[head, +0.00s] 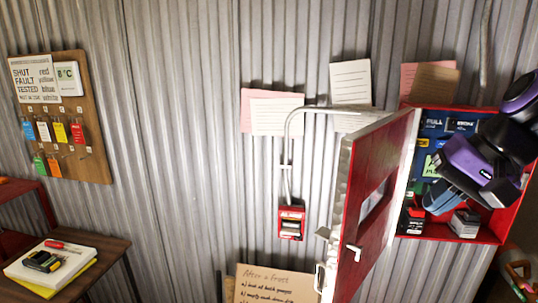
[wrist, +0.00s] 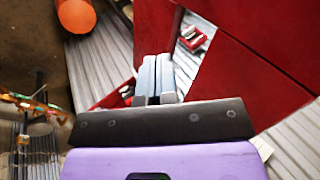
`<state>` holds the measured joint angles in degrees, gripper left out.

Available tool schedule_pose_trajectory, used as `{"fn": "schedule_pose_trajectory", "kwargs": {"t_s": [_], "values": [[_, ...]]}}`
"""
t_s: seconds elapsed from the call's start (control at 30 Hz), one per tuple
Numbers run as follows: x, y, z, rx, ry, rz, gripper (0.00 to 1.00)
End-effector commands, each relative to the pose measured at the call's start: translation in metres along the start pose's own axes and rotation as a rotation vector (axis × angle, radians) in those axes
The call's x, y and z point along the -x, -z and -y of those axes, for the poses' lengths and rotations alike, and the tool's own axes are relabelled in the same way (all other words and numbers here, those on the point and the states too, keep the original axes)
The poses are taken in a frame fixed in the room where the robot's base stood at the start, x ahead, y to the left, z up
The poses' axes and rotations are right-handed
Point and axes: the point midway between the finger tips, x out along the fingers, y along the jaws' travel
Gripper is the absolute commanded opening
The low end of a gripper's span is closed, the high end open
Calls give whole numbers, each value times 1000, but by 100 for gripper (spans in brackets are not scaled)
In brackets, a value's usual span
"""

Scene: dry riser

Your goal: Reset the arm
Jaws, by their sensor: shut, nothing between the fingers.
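My gripper (head: 440,197) is at the right of the head view, in front of the open red cabinet (head: 455,232). It points down and to the left, with my purple arm above it. In the wrist view its two pale fingers (wrist: 157,78) lie together, with nothing between them. The cabinet door (head: 378,205) stands swung open to the left of my gripper, and a red panel also fills the upper right of the wrist view (wrist: 245,85). My arm hides part of the cabinet's inside. I cannot tell whether the gripper touches anything in it.
Labelled items (head: 465,222) stand on the cabinet floor. A small red box (head: 291,222) hangs on the corrugated wall, left of the door. A tag board (head: 65,120) and a table (head: 75,270) are at the far left. An orange cylinder (wrist: 76,14) shows in the wrist view.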

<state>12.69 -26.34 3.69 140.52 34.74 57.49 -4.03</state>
Motion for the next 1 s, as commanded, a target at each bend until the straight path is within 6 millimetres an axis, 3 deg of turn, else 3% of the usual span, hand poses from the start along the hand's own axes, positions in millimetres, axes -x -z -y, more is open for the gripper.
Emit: {"fn": "schedule_pose_trajectory", "kwargs": {"t_s": [0.1, 0.33, 0.6, 1.0], "values": [[12, -20, -12, 136, -109, -52, 0], [36, -41, -37, 359, -289, -169, 0], [51, -48, -50, 473, -381, -242, 0], [52, -47, -51, 478, -386, -244, 0]]}}
